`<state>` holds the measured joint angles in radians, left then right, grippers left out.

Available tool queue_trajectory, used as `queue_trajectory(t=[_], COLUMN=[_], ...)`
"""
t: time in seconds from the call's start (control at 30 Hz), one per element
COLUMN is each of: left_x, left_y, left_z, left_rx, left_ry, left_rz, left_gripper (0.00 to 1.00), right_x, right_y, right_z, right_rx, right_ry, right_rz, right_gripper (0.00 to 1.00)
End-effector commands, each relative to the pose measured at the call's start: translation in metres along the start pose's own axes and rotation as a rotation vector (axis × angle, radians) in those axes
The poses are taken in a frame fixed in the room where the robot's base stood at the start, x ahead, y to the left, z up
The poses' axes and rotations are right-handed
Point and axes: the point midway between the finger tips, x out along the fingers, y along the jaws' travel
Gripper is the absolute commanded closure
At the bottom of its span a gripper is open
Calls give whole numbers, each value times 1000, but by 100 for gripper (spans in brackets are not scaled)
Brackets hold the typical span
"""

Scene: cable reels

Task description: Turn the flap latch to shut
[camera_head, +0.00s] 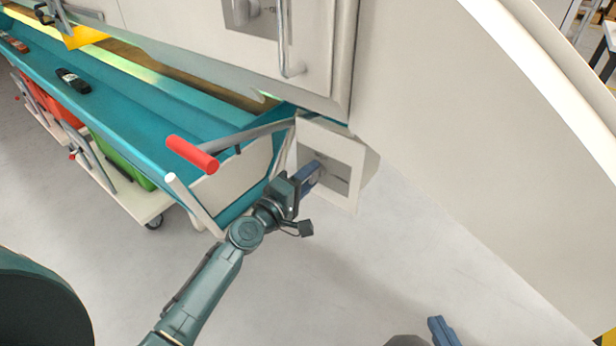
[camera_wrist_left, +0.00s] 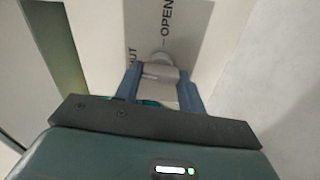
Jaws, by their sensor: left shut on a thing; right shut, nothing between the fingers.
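The flap latch is a small pale handle with a rounded end (camera_wrist_left: 160,70), between my left gripper's blue fingers (camera_wrist_left: 160,88) in the left wrist view. The word OPEN shows just above the latch's rounded end; the letters UT of a partly hidden word show to its left. In the head view my left gripper (camera_head: 311,178) reaches into a square, pale-framed recess (camera_head: 349,155) and is shut on the latch, which its fingers mostly hide there. The latch's exact angle is hard to tell. My right gripper (camera_head: 443,331) is shut and empty at the bottom edge, partly cut off.
A teal trough (camera_head: 130,125) runs to the left, with a red-gripped lever (camera_head: 193,153) close to my left arm. A large pale machine housing (camera_head: 440,110) fills the upper right. A white cart (camera_head: 135,203) stands at left. The floor at lower right is clear.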

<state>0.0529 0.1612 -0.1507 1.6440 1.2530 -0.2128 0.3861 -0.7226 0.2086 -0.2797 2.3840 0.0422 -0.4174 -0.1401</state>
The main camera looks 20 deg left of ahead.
Motion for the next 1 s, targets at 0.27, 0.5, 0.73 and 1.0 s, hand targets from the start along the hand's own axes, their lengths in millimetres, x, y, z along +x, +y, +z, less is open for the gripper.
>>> queue_trajectory(t=[0.27, 0.5, 0.73, 1.0], left_x=[0, 0, 0, 0], left_y=[0, 0, 0, 0], left_z=[-1, -1, -1, -1], left_rx=[-101, -127, -128, -127], left_ry=[1, 2, 2, 2], left_rz=[0, 0, 1, 1], left_gripper=[83, 83, 83, 46], right_x=[-1, -2, -2, -2], right_y=[0, 0, 0, 1], right_z=[0, 0, -1, 0], right_rx=[6, 6, 4, -2], right_ry=[-1, 0, 1, 0], right_rz=[2, 3, 3, 1], right_gripper=[100, 100, 100, 100])
